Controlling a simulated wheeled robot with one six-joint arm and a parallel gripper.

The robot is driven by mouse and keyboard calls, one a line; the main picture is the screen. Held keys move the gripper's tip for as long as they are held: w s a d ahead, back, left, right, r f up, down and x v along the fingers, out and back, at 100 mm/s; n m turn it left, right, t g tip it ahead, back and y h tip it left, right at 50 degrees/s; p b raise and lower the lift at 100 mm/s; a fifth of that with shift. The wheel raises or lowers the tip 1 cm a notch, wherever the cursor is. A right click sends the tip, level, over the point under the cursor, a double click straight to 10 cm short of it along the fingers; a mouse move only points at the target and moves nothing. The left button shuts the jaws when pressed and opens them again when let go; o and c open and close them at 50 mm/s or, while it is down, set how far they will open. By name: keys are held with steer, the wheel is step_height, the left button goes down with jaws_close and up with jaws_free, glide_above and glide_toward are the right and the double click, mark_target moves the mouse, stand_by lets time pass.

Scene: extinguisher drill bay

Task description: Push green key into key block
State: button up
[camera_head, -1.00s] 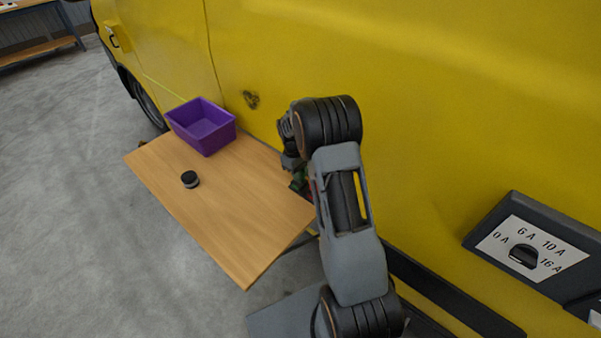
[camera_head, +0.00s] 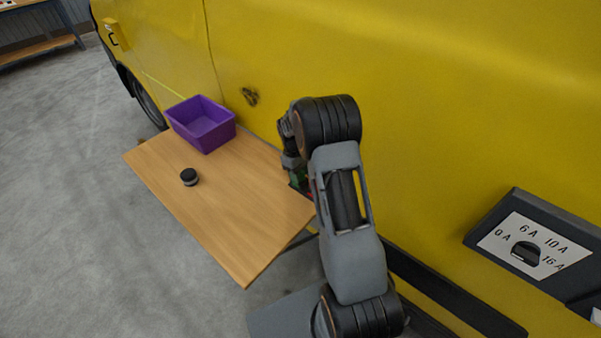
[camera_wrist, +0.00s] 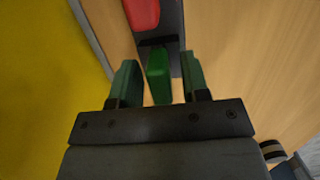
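In the wrist view, the green key (camera_wrist: 158,82) sticks out from a black slot bar on the dark grey key block (camera_wrist: 172,18). A red piece (camera_wrist: 142,13) is also on the block, farther up the picture. My gripper (camera_wrist: 159,62) is open, with one green finger on each side of the green key and a visible gap on both sides. How deep the key sits is not clear. In the head view, my arm hides most of the block, and a small green patch (camera_head: 297,178) shows by my wrist; I cannot tell whether it is key or finger.
The wooden table (camera_head: 225,215) stands against the yellow van (camera_head: 450,90). A purple bin (camera_head: 203,128) is at its far end and a dark round object (camera_head: 189,177) near its left edge. A dial panel (camera_head: 530,250) is on the right. The table's middle is clear.

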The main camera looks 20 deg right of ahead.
steer(key=shift+o, duration=0.4)
steer(key=shift+r, duration=0.15)
steer(key=shift+w+r, duration=0.15)
steer(key=shift+r, duration=0.15)
steer(key=b+v, duration=0.2)
steer(key=v, duration=1.1)
steer(key=s+a+r+m+t, duration=0.1)
steer(key=s+a+r+t, duration=0.1)
steer(key=s, duration=0.6)
steer(key=s+a+r+m+t, duration=0.2)
steer(key=s+a, duration=0.2)
steer(key=s, duration=0.4)
steer(key=s+a+r+m+t+y, duration=0.1)
steer(key=s+a+r+m+t, duration=0.1)
steer(key=s, duration=0.6)
steer(key=shift+s+a, duration=0.3)
steer(key=shift+a, duration=0.35)
